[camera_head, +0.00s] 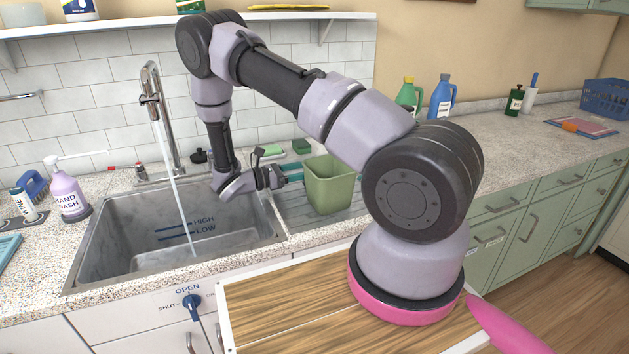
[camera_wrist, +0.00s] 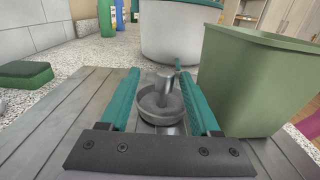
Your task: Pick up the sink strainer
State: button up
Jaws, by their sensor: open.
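The sink strainer is a small grey metal cup with an upright knob (camera_wrist: 160,106) in the wrist view. It sits low between the two teal fingers of my gripper (camera_wrist: 157,76), with a gap visible beside it. The fingers are apart, one on each side of the strainer, and not closed on it. In the head view my gripper (camera_head: 295,171) is low over the ribbed drainboard, right of the sink and just left of the green bin. I cannot make out the strainer in the head view; my gripper and the bin are around that spot.
The green bin (camera_head: 328,187) stands close to the right finger and shows large in the wrist view (camera_wrist: 252,82). A green sponge (camera_wrist: 24,74) lies to the left. The sink (camera_head: 170,262) has water running from its faucet (camera_head: 152,100). Bottles (camera_head: 443,98) stand farther back.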

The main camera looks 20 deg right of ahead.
jog(key=d, duration=0.5)
jog(key=shift+s+d+f, duration=0.2)
jog(key=shift+s+d, duration=0.15)
jog(key=shift+c, duration=0.3)
grip_shut()
